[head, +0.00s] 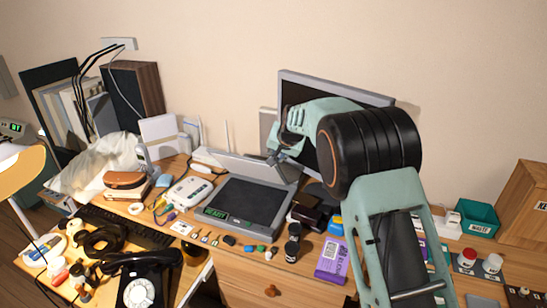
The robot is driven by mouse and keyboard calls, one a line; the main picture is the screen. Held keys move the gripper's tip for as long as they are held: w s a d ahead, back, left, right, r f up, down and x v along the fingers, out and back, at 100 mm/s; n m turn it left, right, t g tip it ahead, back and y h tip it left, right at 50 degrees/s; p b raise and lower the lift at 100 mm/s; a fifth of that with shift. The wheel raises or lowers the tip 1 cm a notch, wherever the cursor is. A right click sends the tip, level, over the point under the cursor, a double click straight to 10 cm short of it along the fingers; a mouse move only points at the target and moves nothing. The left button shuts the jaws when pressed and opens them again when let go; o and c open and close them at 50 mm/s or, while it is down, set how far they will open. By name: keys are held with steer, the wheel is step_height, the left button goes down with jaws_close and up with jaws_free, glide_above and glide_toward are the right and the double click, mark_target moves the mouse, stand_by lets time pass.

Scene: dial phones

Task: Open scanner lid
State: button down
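The scanner (251,202) lies on the desk in the head view, a flat grey body with a dark top face and a green READY display at its front left. A long light-grey panel, which looks like its lid (240,163), stands raised along the scanner's back edge. My gripper (279,165) is at the right end of this panel, close to it or touching it. My arm comes in from the right. The fingertips are small and partly hidden, so I cannot tell whether they are open or shut.
A monitor (352,91) stands behind my arm. A white device (187,193) sits left of the scanner. Small coloured items, a dark jar (292,251) and a purple box (331,259) crowd the front and right. A black dial phone (140,290) is at front left.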

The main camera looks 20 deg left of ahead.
steer(key=w+r+p, duration=0.3)
steer(key=w+p, duration=0.2)
steer(key=w, duration=0.3)
steer(key=shift+w+d+p, duration=0.4)
steer(key=shift+f, duration=0.1)
steer(key=c, duration=1.9)
jaws_free()
steer(key=shift+c, duration=0.2)
steer(key=shift+o, duration=0.6)
steer(key=shift+f, duration=0.1)
steer(key=v, duration=1.2)
steer(key=shift+a, duration=0.1)
